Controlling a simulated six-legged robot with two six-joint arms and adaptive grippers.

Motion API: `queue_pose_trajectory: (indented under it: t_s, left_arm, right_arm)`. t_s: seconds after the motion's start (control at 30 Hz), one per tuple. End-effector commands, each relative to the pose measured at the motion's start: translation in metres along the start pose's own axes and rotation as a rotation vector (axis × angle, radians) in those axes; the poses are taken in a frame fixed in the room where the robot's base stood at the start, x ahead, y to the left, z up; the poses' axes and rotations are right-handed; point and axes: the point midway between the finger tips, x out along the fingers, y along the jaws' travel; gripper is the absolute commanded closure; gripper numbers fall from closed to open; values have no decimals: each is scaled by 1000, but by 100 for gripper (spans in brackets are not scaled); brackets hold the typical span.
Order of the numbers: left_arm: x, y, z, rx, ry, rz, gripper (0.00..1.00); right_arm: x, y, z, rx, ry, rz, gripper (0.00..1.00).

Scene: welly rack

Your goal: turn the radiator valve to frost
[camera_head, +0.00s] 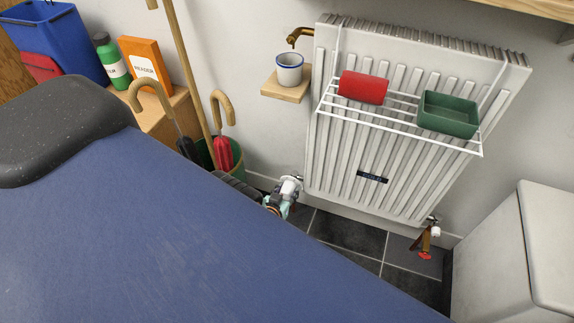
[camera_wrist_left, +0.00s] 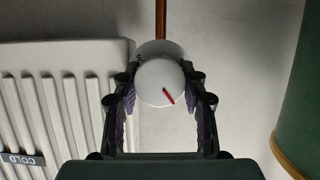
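The radiator valve (camera_wrist_left: 158,80) is a round white knob with a red pointer line, below the end of a copper pipe in the left wrist view. The line points to the lower right there. In the head view the valve (camera_head: 290,185) is at the radiator's lower left corner. My left gripper (camera_wrist_left: 160,88) is around the knob, one finger on each side, with no clear gap showing between pads and knob. It also shows in the head view (camera_head: 281,196). The knob's scale is too small to read. My right gripper is not in view.
The white radiator (camera_head: 345,160) carries a wire rack (camera_head: 400,125) with a red roll (camera_head: 363,87) and a green tray (camera_head: 449,113). An umbrella bin (camera_head: 206,155) stands left of the valve. A red-handled valve (camera_head: 425,255) is at lower right. Dark floor tiles (camera_head: 350,235) are clear.

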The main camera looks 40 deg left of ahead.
Motion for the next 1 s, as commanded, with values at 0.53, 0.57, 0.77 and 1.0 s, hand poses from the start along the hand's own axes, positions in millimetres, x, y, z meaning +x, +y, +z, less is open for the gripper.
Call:
queue_pose_trajectory:
  t_s: [0.53,0.57,0.77,1.0]
  left_arm:
    - [0,-1,0,-38,3,16,89]
    - [0,-1,-1,-55,3,22,89]
    - [0,-2,0,-193,3,81,89]
    - [0,-2,0,-319,3,132,89]
  right_arm:
    - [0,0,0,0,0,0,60]
    - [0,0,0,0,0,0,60]
    - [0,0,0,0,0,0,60]
    - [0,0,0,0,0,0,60]
